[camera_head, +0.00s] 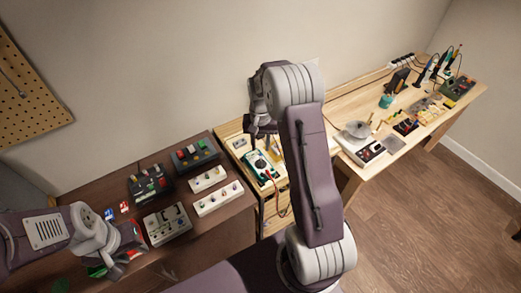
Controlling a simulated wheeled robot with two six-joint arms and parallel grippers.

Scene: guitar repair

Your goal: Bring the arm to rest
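My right arm (312,170) rises through the middle of the view, with its elbow high and bent. Its gripper (263,138) hangs pointing down above the small light wood bench, just behind a green multimeter (258,166). The fingers look apart, with nothing seen between them. My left arm (40,235) comes in low from the left. Its gripper (122,262) is over the front left of the dark table, near green and red small items. The fingertips are small and partly hidden, so I cannot tell their opening.
The dark table (228,222) carries black pedal boxes (195,154) and white switch panels (168,223). A long light workbench (345,112) at right holds a soldering station, tools and small parts. A pegboard (30,95) hangs at left. Wooden floor (440,220) is clear at lower right.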

